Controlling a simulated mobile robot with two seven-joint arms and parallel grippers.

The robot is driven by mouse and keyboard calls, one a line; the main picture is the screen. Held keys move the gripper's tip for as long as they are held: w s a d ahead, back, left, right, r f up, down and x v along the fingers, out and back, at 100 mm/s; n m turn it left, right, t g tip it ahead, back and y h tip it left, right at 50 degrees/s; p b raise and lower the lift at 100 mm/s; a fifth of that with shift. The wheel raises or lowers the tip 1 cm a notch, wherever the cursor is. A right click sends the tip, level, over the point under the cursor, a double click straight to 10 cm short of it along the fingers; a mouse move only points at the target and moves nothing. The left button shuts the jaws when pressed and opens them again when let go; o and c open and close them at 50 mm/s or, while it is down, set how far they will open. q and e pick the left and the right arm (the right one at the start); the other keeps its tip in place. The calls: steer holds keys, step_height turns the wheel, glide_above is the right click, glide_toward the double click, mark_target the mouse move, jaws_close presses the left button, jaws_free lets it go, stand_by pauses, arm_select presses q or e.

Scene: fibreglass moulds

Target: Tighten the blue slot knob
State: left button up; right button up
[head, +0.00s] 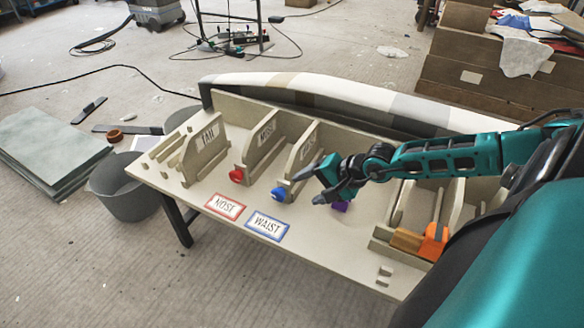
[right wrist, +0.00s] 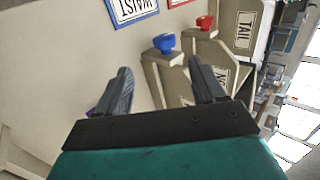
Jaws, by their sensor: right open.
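The blue knob (head: 278,194) sits at the front end of a slotted upright on the bench, behind the WAIST label (head: 267,225). It also shows in the right wrist view (right wrist: 164,43), on top of its upright and ahead of the fingers. My right gripper (head: 318,184) is open and empty, just right of the blue knob and apart from it. In the right wrist view its two fingers (right wrist: 160,88) are spread with nothing between them. A red knob (head: 236,175) sits on the upright to the left, behind the NOSE label (head: 225,206). My left gripper is not in view.
A purple knob (head: 340,206) is partly hidden beneath the right gripper. An orange block (head: 434,241) stands at the bench's right. The TAIL upright (head: 205,147) is at the left. A grey bin (head: 125,192) stands beside the bench.

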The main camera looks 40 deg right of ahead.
mark_target(280, 192)
steer(key=shift+w+a+r+g+h, duration=1.1)
steer(key=shift+w+r+g, duration=1.45)
steer(key=shift+r, duration=0.25)
steer(key=b+x, duration=0.4)
steer(key=x, duration=0.7)
steer(key=shift+f, duration=0.25)
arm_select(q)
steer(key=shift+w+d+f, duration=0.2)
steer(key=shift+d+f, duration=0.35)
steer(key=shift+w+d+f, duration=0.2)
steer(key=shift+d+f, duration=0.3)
arm_select(e)
steer(key=shift+w+f, duration=0.2)
steer(key=shift+f, duration=0.4)
steer(key=c, duration=1.1)
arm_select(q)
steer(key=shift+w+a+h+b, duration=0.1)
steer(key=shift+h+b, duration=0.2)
arm_select(e)
steer(key=shift+o, duration=0.2)
